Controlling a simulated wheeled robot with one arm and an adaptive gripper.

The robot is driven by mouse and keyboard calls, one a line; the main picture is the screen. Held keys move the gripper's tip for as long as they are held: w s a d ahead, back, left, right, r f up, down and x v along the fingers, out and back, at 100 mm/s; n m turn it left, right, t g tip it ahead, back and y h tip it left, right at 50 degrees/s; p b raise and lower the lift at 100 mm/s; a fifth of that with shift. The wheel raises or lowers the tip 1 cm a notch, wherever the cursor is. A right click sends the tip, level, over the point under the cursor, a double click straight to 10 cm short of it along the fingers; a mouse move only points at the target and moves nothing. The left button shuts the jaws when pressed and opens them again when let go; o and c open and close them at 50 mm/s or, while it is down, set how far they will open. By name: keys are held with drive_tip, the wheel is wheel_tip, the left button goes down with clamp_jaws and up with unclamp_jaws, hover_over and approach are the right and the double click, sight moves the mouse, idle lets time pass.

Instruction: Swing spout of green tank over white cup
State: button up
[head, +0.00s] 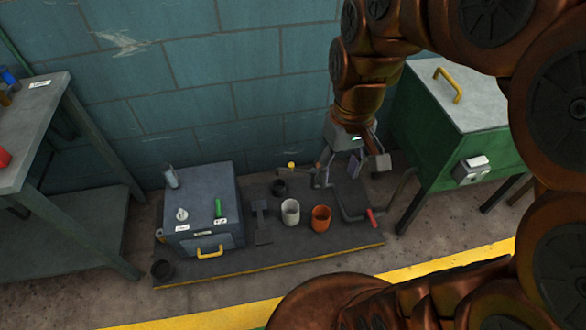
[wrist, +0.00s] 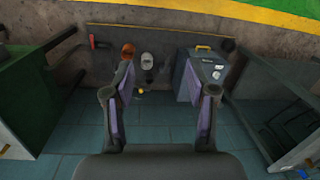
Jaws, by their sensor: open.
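The likely green tank (head: 450,150) is a green box with a grey lid and yellow handle at the right. I cannot clearly single out its spout; a dark bent bar (head: 345,205) with a red grip lies in front of it, and a thin dark arm with a yellow knob (head: 291,165) is left of my gripper. The yellow knob also shows in the wrist view (wrist: 140,91). The white cup (head: 290,212) stands upright on the low platform; it also shows in the wrist view (wrist: 147,62). My gripper (head: 350,170) is open and points down, behind and right of the cup.
An orange cup (head: 321,218) stands right of the white one, a black cup (head: 278,188) behind it. A grey box (head: 203,205) with a yellow handle and green lever is to the left. A grey table (head: 35,135) stands far left. A wall is behind.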

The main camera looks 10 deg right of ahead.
drive_tip(key=w+a+f+n+t+y+b, duration=0.1)
drive_tip(key=w+f+b, duration=0.45)
drive_tip(key=w, duration=0.35)
drive_tip(key=w+f+n+b, duration=0.1)
drive_tip(key=w+f+b, duration=0.3)
drive_tip(key=w+f, duration=0.3)
drive_tip(key=n+t+y+b, duration=0.1)
drive_tip(key=n+t+b, duration=0.3)
drive_tip(key=b, duration=2.2)
hover_over(291, 164)
drive_tip(key=s+d, duration=0.2)
wheel_tip(291, 164, down, 47)
drive_tip(key=n, duration=0.1)
drive_tip(key=shift+g, duration=0.4)
drive_tip(key=b+x, duration=0.1)
drive_tip(key=x, duration=0.3)
drive_tip(key=shift+s+f+b, duration=0.1)
drive_tip(key=shift+f+b, duration=0.25)
drive_tip(key=shift+f, duration=0.1)
drive_tip(key=shift+b+x, duration=0.4)
drive_tip(key=shift+x, duration=0.7)
clamp_jaws()
